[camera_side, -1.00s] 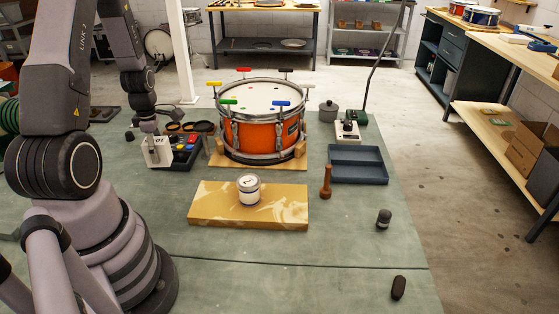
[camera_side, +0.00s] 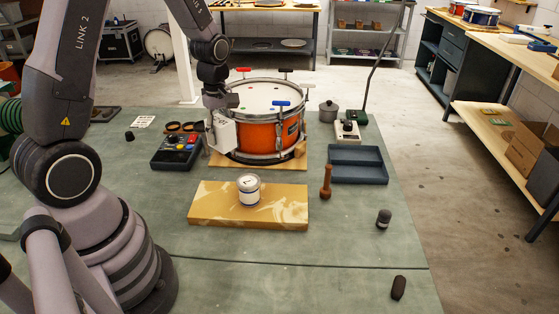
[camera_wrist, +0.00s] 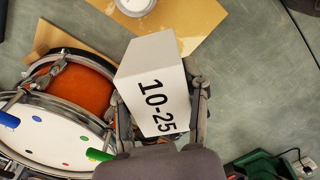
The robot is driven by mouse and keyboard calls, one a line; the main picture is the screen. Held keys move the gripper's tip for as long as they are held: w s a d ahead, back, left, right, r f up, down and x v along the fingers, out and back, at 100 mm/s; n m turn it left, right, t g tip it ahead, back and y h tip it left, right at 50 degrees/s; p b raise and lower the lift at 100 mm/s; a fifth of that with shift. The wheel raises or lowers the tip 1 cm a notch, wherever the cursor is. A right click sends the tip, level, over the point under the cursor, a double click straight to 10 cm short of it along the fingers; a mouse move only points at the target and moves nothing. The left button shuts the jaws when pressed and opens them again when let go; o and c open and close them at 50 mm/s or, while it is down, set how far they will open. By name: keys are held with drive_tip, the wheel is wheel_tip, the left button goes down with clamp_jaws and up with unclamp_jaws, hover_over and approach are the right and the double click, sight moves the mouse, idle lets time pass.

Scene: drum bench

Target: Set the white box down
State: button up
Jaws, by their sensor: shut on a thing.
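The white box (camera_side: 223,133) is held by my gripper (camera_side: 218,112) beside the left side of the orange drum (camera_side: 258,136) in the side view. In the wrist view the box (camera_wrist: 154,75) bears the print "10-25" and sits between the two fingers of my gripper (camera_wrist: 160,105). The drum (camera_wrist: 78,88) lies to the left of the box in that view. In the side view the box covers part of the drum's left edge. I cannot tell whether the box touches the drum.
A parts tray (camera_side: 176,150) with coloured items stands left of the drum. A tan board (camera_side: 215,205) with a white can (camera_side: 248,190) lies in front. A blue tray (camera_side: 358,166) and a wooden handle (camera_side: 326,182) are at right. The front mat (camera_side: 270,280) is largely clear.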

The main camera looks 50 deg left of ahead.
drive_tip(key=d+m, duration=1.1)
drive_tip(key=d, duration=1.2)
drive_tip(key=w+d+f, duration=0.1)
drive_tip(key=w+f, duration=0.3)
drive_tip(key=w+d+f, duration=0.2)
drive_tip(key=w+f, duration=0.2)
drive_tip(key=f, duration=0.1)
drive_tip(key=w+d+f, duration=0.2)
drive_tip(key=w+f, duration=0.3)
drive_tip(key=shift+w+d, duration=0.1)
drive_tip(key=shift+w+d+f, duration=0.1)
drive_tip(key=shift+w+f, duration=0.2)
drive_tip(key=shift+f, duration=0.2)
drive_tip(key=shift+w+f, duration=0.1)
drive_tip(key=shift+f, duration=1.45)
